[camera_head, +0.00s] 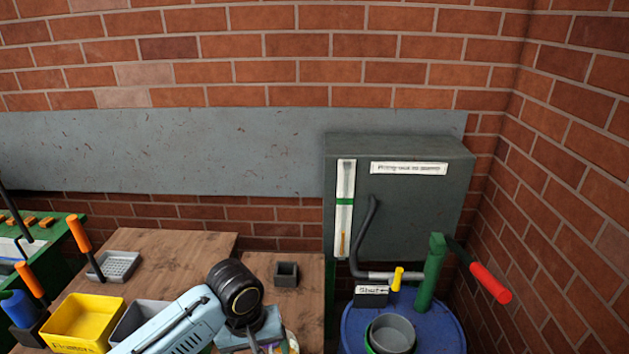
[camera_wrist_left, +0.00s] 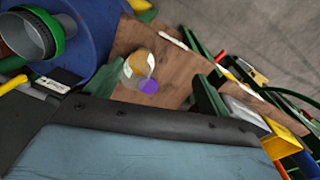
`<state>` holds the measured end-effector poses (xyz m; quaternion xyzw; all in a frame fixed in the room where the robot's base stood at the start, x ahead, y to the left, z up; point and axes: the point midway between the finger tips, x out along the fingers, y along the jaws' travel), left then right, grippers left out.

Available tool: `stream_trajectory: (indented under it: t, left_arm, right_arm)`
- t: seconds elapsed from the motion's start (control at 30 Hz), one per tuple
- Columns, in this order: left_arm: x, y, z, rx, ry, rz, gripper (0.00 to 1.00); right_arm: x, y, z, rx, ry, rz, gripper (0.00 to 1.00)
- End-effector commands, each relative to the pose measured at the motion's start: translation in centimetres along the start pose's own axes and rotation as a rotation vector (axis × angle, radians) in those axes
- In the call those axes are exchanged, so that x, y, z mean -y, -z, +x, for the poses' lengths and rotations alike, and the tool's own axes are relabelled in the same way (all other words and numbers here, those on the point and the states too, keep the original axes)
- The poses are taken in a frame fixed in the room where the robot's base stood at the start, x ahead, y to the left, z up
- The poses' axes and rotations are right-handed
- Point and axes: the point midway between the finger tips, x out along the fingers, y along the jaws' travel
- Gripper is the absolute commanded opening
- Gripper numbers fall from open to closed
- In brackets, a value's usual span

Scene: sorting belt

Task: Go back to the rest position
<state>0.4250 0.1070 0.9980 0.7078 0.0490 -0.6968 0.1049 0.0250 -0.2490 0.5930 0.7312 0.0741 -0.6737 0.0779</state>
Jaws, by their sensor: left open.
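My left arm comes in from the lower left in the camera_head view, light blue with a black joint. My left gripper (camera_head: 257,344) is below that joint at the bottom edge, mostly hidden, open and with nothing seen in it. A clear jar (camera_head: 291,343) with amber contents shows in part just right of it. In the left wrist view the jar (camera_wrist_left: 139,68) has a purple end and is on the brown tabletop (camera_wrist_left: 178,75), apart from any finger. My right gripper is not in view.
A blue drum (camera_head: 450,333) with a grey cup (camera_head: 392,333) and a red-handled lever (camera_head: 490,283) stands right. A grey cabinet (camera_head: 420,215) is behind it. A yellow bin (camera_head: 84,322), a grey tray (camera_head: 115,266) and a small dark box (camera_head: 287,274) are on the tables.

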Motion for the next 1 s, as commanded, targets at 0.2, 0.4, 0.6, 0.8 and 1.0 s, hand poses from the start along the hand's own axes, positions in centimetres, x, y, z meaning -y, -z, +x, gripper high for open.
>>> stream_trajectory:
  t: [0.2,0.4,0.6,0.8,1.0]
  left_arm:
    - [-0.7,-3.7,1.4,-0.014,-0.089,0.116,0.81]
    - [0.1,-7.9,2.1,-0.075,-0.180,0.229,0.81]
    - [4.0,-11.8,1.9,-0.180,-0.189,0.303,0.81]
    - [8.5,-14.4,1.2,-0.248,-0.118,0.343,0.81]
    - [12.3,-16.4,0.4,-0.277,-0.035,0.370,0.81]
  right_arm:
    - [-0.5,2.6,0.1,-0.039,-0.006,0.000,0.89]
    - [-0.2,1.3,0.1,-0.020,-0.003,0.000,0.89]
    - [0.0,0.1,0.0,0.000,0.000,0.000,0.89]
    - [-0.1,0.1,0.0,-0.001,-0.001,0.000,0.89]
    - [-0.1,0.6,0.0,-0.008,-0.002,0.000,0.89]
